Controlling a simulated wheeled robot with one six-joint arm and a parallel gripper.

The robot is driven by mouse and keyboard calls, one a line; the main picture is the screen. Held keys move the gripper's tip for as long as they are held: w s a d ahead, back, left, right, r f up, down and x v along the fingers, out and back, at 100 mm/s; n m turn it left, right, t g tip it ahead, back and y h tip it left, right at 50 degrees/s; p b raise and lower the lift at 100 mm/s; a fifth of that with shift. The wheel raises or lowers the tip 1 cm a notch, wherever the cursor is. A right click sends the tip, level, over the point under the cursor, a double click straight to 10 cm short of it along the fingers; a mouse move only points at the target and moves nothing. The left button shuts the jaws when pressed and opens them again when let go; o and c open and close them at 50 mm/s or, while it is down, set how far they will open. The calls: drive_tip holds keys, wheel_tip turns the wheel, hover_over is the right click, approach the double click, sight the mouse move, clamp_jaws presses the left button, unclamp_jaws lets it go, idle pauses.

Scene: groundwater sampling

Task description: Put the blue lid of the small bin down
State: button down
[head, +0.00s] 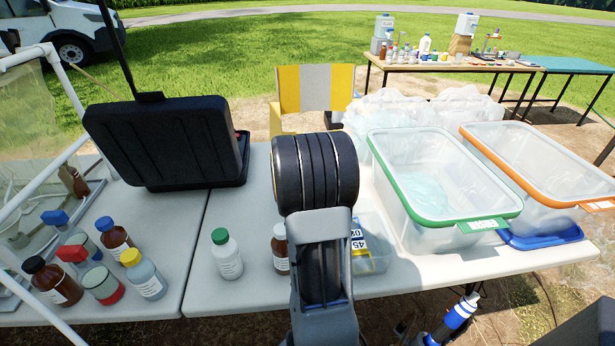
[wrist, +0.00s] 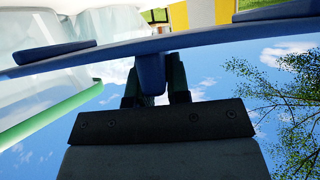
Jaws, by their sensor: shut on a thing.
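In the wrist view my gripper (wrist: 156,88) is shut on a blue lid (wrist: 225,40). The lid shows nearly edge-on as a thin strip across the picture, with a short piece of it between the fingers. In the head view my grey and black arm covers the middle and hides the gripper.
Large clear bins with green (head: 507,212) and orange (head: 535,174) rims stand on the right. A black case (head: 165,140) is at the left. Some bare table lies at the front.

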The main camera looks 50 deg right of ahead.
drive_tip(key=shift+w+d+f, duration=0.25)
drive_tip(key=shift+w+f, duration=0.1)
drive_tip(key=shift+f, duration=0.2)
drive_tip(key=shift+w+d+f, duration=0.25)
drive_tip(key=shift+w+f, duration=0.1)
drive_tip(key=shift+f, duration=1.65)
drive_tip(key=shift+f+b, duration=0.6)
drive_tip(key=shift+b, duration=1)
drive_tip(key=c, duration=1.1)
unclamp_jaws()
drive_tip(key=r+p, duration=0.1)
drive_tip(key=p, duration=0.2)
drive_tip(key=shift+r, duration=0.25)
drive_tip(key=v, duration=1.2)
